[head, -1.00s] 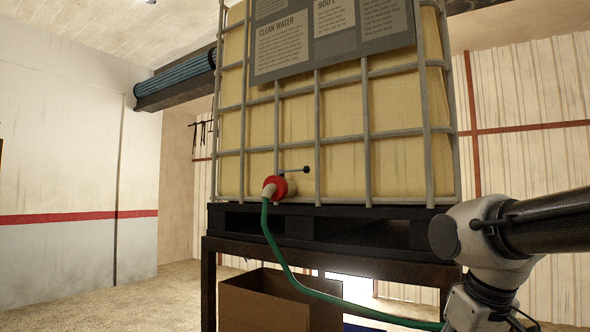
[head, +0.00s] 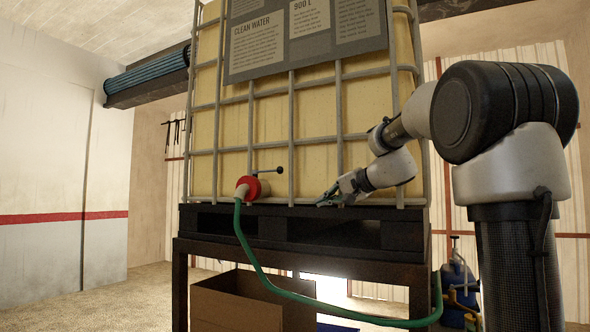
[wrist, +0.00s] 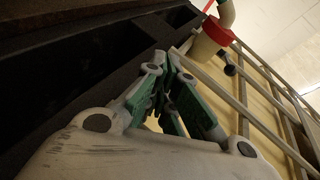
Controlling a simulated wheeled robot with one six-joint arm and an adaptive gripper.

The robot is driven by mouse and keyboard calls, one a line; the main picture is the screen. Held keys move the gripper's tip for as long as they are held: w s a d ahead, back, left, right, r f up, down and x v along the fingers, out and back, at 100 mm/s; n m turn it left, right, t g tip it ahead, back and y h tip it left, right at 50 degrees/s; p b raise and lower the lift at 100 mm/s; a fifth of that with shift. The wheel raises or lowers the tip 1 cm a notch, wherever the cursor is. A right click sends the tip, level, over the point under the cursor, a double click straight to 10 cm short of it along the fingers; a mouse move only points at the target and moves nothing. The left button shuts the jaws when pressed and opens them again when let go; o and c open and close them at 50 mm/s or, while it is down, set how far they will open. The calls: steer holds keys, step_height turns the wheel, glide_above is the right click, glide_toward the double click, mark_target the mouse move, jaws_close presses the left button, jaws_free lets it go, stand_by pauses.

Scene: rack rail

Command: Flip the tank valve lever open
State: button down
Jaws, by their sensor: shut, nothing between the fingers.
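The tank (head: 315,120) is a yellowish caged container on a dark pallet. Its valve (head: 257,187) has a red collar and a pale spout, low on the front. A thin dark lever (head: 268,171) with a round knob sticks out to the right from the top of the valve. My gripper (head: 325,199) is shut and empty, at the tank's lower front, to the right of the valve and apart from it. In the wrist view, my green-padded fingers (wrist: 172,80) point toward the red collar (wrist: 218,30) at the top, with the dark knob (wrist: 229,68) beside it.
A green hose (head: 275,285) hangs from the spout and runs down to the right. Metal cage bars (head: 340,130) cover the tank front. The dark pallet (head: 330,228) edge lies just below my gripper. An open cardboard box (head: 235,305) is underneath.

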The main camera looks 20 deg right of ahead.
step_height(320, 180, up, 11)
steer(key=w+a+m+t+y, duration=0.1)
steer(key=w+t, duration=0.1)
steer(key=t, duration=0.1)
steer(key=shift+w+a+f, duration=0.15)
steer(key=shift+a+f, duration=0.05)
steer(key=shift+a, duration=0.2)
steer(key=x, duration=1)
steer(key=shift+a, duration=0.1)
steer(key=shift+a+m, duration=0.1)
steer(key=shift+m, duration=0.2)
